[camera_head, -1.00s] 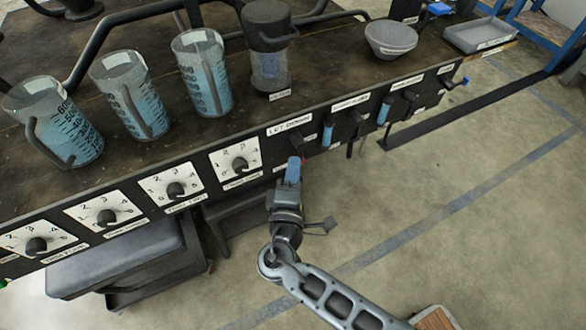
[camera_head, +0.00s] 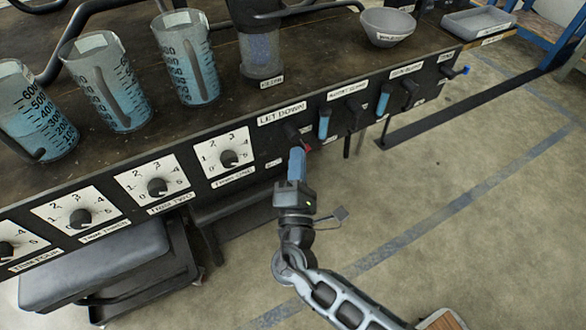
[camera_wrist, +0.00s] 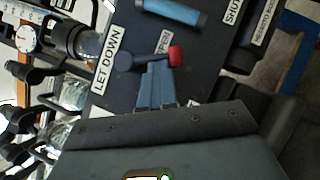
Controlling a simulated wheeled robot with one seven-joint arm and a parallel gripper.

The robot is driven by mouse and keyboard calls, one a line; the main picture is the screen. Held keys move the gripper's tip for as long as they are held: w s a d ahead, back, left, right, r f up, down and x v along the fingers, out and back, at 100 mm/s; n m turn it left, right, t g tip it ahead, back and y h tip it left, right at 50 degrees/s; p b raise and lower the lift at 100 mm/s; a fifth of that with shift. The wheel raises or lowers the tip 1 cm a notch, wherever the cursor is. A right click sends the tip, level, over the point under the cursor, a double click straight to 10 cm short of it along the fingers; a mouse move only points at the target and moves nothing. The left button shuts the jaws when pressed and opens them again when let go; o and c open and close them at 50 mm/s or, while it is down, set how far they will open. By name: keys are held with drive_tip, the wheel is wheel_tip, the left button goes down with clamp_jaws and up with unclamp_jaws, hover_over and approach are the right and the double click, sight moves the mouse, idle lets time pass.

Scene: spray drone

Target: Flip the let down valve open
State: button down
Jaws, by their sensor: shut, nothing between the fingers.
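The let down valve (camera_head: 292,131) is a black lever with a red end, on the front panel under the white "LET DOWN" label (camera_head: 282,113). In the wrist view, the lever (camera_wrist: 124,61) runs sideways from its black pivot end to the red tip (camera_wrist: 175,55). My gripper (camera_head: 297,152) is shut and empty, its blue fingers right at the lever in the head view. In the wrist view the fingertips (camera_wrist: 156,66) lie just below the lever, between pivot and red tip. I cannot tell whether they touch it. The fingers partly hide the lever in the head view.
Blue-handled valves (camera_head: 324,124) and black levers (camera_head: 354,113) sit close to the right along the panel. A row of dials (camera_head: 229,158) is to the left. Measuring jugs (camera_head: 186,60) and a bowl (camera_head: 387,27) stand on the tabletop. The floor in front is clear.

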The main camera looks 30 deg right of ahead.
drive_tip(key=shift+d+r+n+t+y+b, duration=0.1)
drive_tip(key=shift+d+r+n+t+b, duration=0.25)
drive_tip(key=shift+d+n+b, duration=0.45)
drive_tip(key=shift+d+r+n+t+y+b, duration=0.1)
drive_tip(key=shift+d+r+n+t+b, duration=0.25)
drive_tip(key=shift+d+b, duration=0.55)
drive_tip(key=shift+d+r+n+t+y+b, duration=0.15)
drive_tip(key=shift+d+n+t+b, duration=0.15)
drive_tip(key=shift+d+n+b, duration=0.6)
drive_tip(key=shift+d+r, duration=0.2)
drive_tip(key=s+a+f+b, duration=0.2)
drive_tip(key=s+f, duration=0.7)
drive_tip(key=shift+a+f+y+b, duration=0.15)
drive_tip(key=shift+y+b, duration=0.15)
drive_tip(key=shift+y, duration=0.05)
